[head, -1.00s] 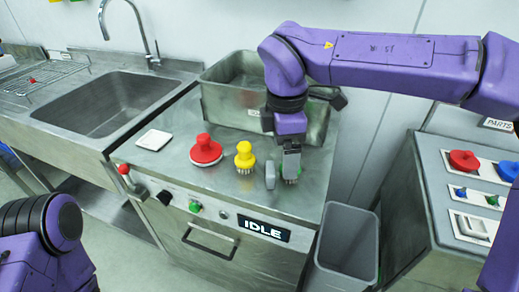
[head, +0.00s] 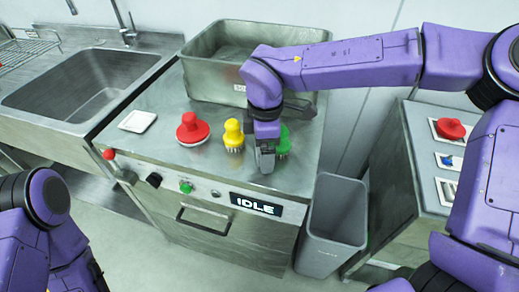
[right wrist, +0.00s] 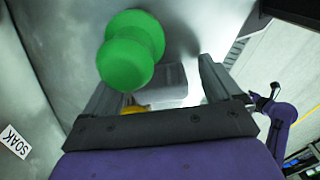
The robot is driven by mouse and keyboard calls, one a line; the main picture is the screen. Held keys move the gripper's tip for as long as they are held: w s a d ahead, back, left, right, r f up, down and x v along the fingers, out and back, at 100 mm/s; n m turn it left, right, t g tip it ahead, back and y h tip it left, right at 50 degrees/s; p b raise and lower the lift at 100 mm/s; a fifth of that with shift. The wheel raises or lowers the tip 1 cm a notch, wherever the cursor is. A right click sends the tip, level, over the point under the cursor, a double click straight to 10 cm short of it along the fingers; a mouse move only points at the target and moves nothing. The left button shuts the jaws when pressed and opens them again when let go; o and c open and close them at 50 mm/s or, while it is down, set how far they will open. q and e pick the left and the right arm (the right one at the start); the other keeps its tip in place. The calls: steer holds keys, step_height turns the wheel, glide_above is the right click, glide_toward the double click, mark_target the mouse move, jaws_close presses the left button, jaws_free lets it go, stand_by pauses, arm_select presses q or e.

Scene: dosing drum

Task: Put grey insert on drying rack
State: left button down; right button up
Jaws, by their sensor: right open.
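The grey insert (right wrist: 165,88) is a pale grey block in the right wrist view, between the spread fingers of my right gripper (right wrist: 158,92). It appears clear of both fingers. In the head view my right gripper (head: 266,158) points down at the steel counter, and it hides the insert there. The drying rack (head: 25,50) is a wire rack at the upper left, beside the sink. My left arm shows at the lower left, but its gripper is out of the picture.
A green knobbed tool (head: 284,140) stands just right of my right gripper. A yellow brush (head: 233,136) and a red knobbed tool (head: 192,129) stand to its left. A steel basin (head: 205,75) is behind, a grey bin (head: 335,225) in front right. The sink (head: 85,85) is empty.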

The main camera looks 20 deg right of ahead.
steer(key=shift+w, duration=0.1)
steer(key=c, duration=1.1)
steer(key=shift+r, duration=0.4)
steer(key=shift+c, duration=0.2)
steer(key=s+a+r+b, duration=0.4)
steer(key=s+a+r, duration=0.4)
steer(key=s+r, duration=0.3)
steer(key=shift+s+r, duration=0.35)
steer(key=shift+r, duration=0.25)
